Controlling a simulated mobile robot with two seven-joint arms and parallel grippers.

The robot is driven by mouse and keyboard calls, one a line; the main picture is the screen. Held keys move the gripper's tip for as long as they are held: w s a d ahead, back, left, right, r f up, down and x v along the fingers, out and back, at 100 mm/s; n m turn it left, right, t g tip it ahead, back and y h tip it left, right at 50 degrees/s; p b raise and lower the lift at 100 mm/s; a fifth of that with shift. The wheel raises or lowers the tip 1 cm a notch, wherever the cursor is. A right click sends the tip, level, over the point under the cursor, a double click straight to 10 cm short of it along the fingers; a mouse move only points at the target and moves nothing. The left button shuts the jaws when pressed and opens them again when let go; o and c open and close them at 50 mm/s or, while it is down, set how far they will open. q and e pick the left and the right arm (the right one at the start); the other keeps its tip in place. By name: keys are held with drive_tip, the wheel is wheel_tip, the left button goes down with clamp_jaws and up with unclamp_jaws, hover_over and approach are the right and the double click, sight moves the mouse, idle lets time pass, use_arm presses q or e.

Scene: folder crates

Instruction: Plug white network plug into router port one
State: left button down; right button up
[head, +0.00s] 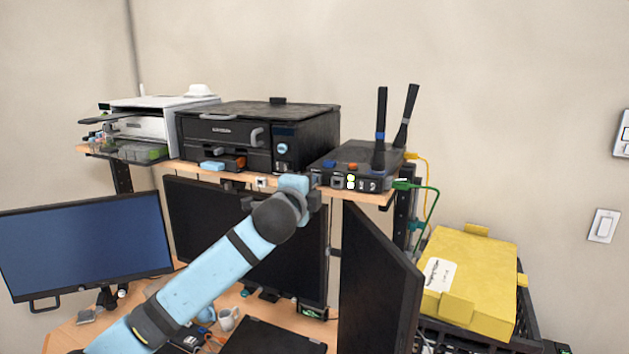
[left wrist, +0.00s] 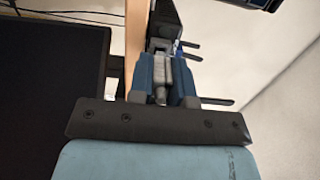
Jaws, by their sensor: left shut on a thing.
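The black router (head: 352,168) with two upright antennas stands at the right end of the wooden shelf. Its front face shows several small ports and lit white-green marks. My left gripper (head: 313,190) is at the shelf's front edge, by the left end of the router's front. In the left wrist view, its blue fingers (left wrist: 161,78) are shut on a pale grey-white piece, apparently the white network plug (left wrist: 160,60). The router (left wrist: 163,20) shows just beyond it. I cannot tell whether the plug touches a port. My right gripper is not in view.
A black printer (head: 225,130) stands left of the router on the shelf (head: 235,177). Green (head: 433,205) and yellow (head: 426,170) cables hang at the router's right. Dark monitors (head: 375,275) stand below. A yellow folder box (head: 470,270) lies in a black crate at right.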

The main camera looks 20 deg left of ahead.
use_arm(q)
drive_tip(key=shift+w, duration=0.2)
drive_tip(key=shift+w+d, duration=0.1)
drive_tip(key=shift+w, duration=0.5)
drive_tip(key=c, duration=1)
unclamp_jaws()
